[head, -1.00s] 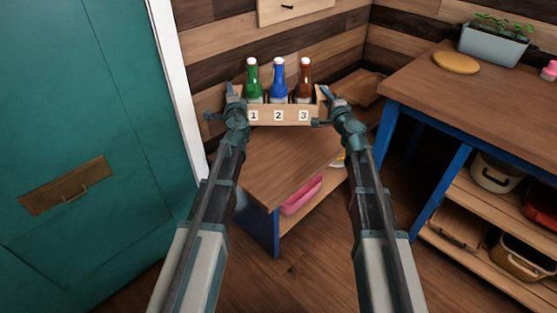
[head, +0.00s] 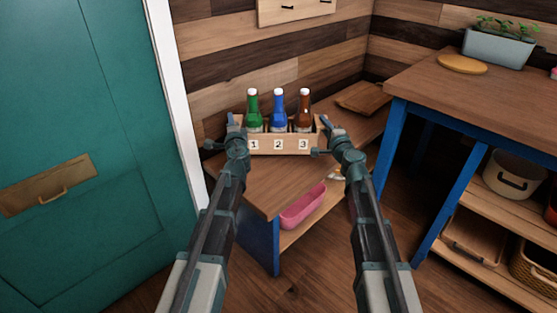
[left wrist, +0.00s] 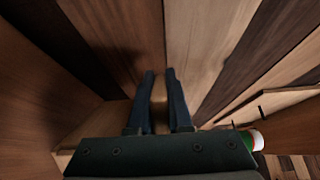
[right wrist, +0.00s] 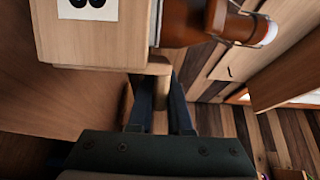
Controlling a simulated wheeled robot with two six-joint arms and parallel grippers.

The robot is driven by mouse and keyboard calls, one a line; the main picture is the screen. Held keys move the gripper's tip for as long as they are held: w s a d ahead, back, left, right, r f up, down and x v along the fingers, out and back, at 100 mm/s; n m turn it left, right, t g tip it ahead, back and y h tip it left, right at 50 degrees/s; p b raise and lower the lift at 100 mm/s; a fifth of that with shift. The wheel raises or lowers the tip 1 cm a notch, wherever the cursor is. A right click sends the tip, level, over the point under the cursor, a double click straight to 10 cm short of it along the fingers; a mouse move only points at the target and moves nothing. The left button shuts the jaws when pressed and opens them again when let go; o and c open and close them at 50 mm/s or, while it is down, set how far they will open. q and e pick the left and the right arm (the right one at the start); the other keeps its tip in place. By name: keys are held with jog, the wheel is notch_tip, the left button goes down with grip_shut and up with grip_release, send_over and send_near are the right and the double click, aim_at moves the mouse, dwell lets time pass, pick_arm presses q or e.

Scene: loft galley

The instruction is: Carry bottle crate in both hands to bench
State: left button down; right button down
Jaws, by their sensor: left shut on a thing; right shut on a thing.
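The wooden bottle crate (head: 265,146) carries the labels 1, 2 and 3 and holds a green bottle (head: 253,112), a blue bottle (head: 278,112) and a brown bottle (head: 304,112). It looks upright and level in the head view. My left gripper (head: 232,122) is shut on its left end, and my right gripper (head: 325,123) is shut on its right end. The right wrist view shows the fingers (right wrist: 160,105) around a wooden end grip. The low wooden bench (head: 277,187) lies beneath the crate; I cannot tell whether they touch.
A pink tub (head: 302,206) sits on the shelf under the bench top. A wooden board (head: 360,97) lies toward the back right. A taller blue-legged table (head: 480,90) stands at right and a teal door (head: 90,120) at left. The bench's front top is clear.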

pick_arm(q)
jog(key=shift+f, duration=0.2)
pick_arm(e)
jog(key=shift+f, duration=0.2)
